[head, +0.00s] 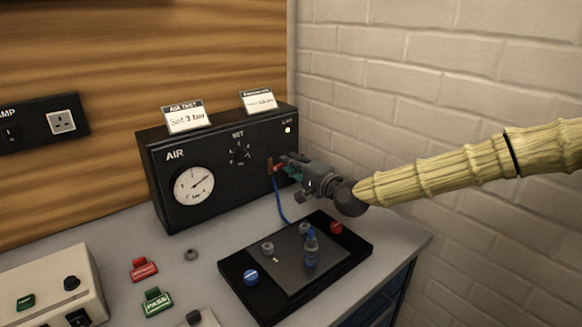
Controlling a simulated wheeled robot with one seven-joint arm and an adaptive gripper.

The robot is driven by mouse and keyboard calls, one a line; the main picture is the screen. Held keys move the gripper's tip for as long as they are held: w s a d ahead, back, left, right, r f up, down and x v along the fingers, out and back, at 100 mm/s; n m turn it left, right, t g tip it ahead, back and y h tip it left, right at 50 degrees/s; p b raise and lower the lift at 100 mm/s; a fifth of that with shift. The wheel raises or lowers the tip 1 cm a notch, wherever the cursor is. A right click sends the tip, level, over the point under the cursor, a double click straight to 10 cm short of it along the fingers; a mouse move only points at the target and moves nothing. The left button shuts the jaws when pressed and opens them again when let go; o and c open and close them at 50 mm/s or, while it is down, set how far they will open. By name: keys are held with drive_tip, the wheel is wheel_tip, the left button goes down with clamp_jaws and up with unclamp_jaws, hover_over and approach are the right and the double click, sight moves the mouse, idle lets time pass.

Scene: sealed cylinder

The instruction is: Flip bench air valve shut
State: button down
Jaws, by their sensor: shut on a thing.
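The black air box (170,158) stands at the back of the bench, with a round pressure gauge (194,186), a SET knob (239,153) and a small lit lamp at its upper right. The air valve shows as a brass-coloured piece with a red handle (278,169) at the right of the front panel, with a blue hose (279,202) hanging below. My gripper (286,166) reaches in from the right and is shut on the red handle. The fingers partly hide the handle, so its exact angle is hard to tell.
A black tray (234,279) with a blue-topped cylinder (311,248), small grey parts and red and blue knobs sits below my gripper. Red (144,268) and green (156,301) tags lie to its left, near a pale control box (50,285). A brick wall borders the right.

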drive_tip(key=shift+d+f+m+b, duration=0.1)
drive_tip(key=shift+f+m+b, duration=0.2)
drive_tip(key=shift+m, duration=0.2)
drive_tip(key=c, duration=1.5)
unclamp_jaws()
drive_tip(key=shift+o, duration=0.2)
drive_tip(key=v, duration=1.2)
